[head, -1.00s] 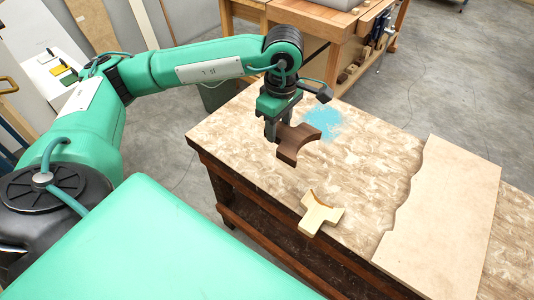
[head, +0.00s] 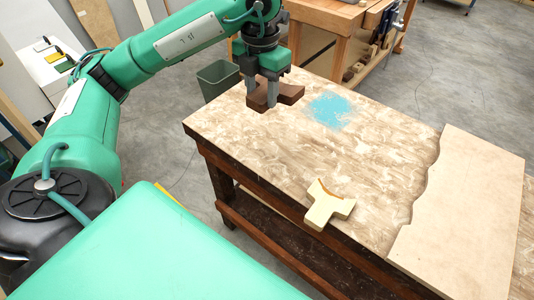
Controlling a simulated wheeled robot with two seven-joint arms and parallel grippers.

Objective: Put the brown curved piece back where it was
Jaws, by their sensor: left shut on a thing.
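The brown curved piece (head: 289,93) is at the far left corner of the worktable (head: 365,165), left of the blue patch. My left gripper (head: 263,98) points down and is shut on its left part. The piece is at or just above the table top; I cannot tell if it touches. A pale wooden form (head: 328,203) with a curved notch lies near the table's front edge, apart from the piece. My right gripper is not in view.
A blue speckled patch (head: 329,110) marks the table top. A large pale board (head: 465,210) with a wavy edge covers the right side. The middle of the table is clear.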

